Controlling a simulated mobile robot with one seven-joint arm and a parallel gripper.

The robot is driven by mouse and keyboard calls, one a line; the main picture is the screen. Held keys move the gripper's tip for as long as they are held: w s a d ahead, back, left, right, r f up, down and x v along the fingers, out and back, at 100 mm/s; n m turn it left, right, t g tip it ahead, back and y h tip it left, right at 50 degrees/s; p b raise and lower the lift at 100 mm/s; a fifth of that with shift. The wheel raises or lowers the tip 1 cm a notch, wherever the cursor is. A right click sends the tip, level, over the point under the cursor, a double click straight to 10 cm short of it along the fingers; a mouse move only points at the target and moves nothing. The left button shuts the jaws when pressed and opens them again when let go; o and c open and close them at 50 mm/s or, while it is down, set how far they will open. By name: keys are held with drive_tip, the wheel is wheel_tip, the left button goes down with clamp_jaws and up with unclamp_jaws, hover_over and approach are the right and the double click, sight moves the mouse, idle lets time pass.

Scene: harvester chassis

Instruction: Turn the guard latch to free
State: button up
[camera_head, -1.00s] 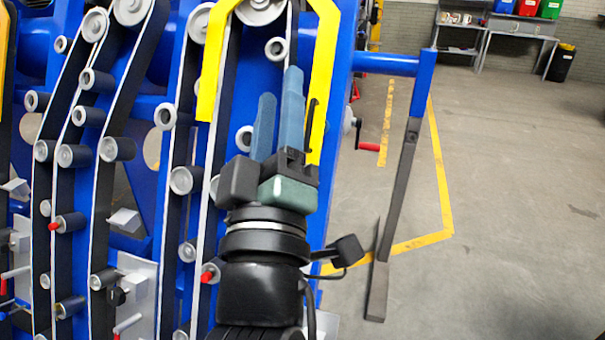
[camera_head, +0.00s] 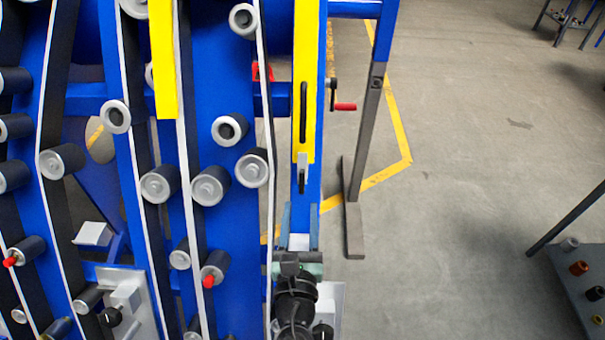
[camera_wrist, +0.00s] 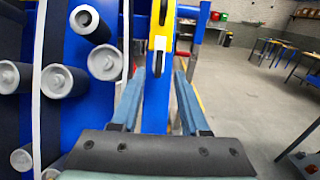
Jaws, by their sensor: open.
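The yellow guard (camera_head: 304,100) runs down the blue post, with a black handle on its face. At its lower end a small grey and dark latch (camera_head: 303,168) points straight down. My gripper (camera_head: 300,212) is open and empty just below the latch, fingers pointing up the picture. In the wrist view the yellow guard end (camera_wrist: 161,22) and the latch (camera_wrist: 159,58) lie ahead, in the gap between the blue fingers of my gripper (camera_wrist: 159,80). The fingers look apart from the latch.
Belts and rollers (camera_head: 210,185) crowd the left side. A red crank handle (camera_head: 345,106) sticks out right of the post. A grey floor stand (camera_head: 354,230) is at right, and a table with small parts (camera_head: 580,280) lower right. Open floor lies between.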

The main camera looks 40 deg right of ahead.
sight(302, 180)
drive_tip(key=x, duration=0.9)
drive_tip(key=shift+w, duration=0.1)
clamp_jaws()
